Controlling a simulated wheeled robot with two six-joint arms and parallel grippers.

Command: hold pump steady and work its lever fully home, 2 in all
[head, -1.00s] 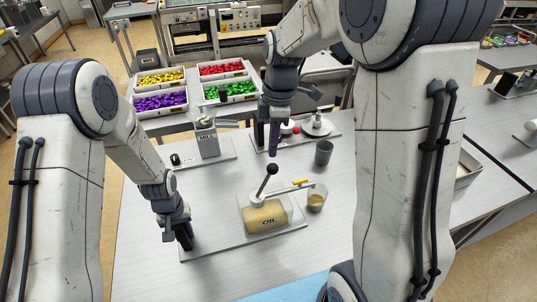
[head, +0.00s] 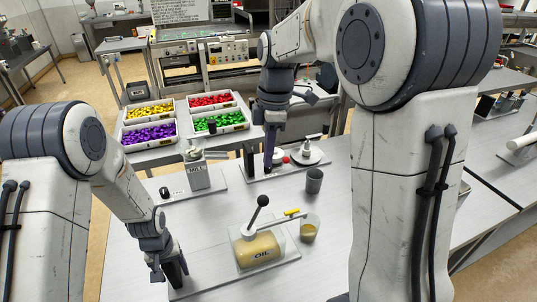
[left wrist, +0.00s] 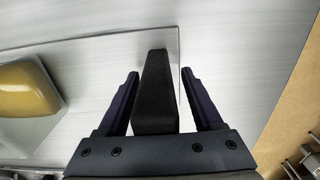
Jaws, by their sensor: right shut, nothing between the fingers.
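The pump (head: 259,250) is a clear tank of yellow liquid marked OIL, on a grey base plate (head: 205,284). Its lever (head: 256,214) stands raised with a black knob on top, tilted slightly right. My left gripper (head: 177,277) is low at the plate's left end. In the left wrist view the left gripper (left wrist: 160,100) is open, its fingers on either side of a black upright block (left wrist: 154,95), with gaps on both sides. The tank (left wrist: 28,90) shows at that view's left edge. My right gripper (head: 269,168) points down, shut and empty, beyond the knob and apart from it.
A beaker (head: 309,228) with some yellow liquid stands under the yellow-tipped spout, right of the pump. A grey cup (head: 314,181) stands behind it. A MILK container (head: 198,173) is at the back left. Bins of coloured pieces (head: 150,112) are beyond the table.

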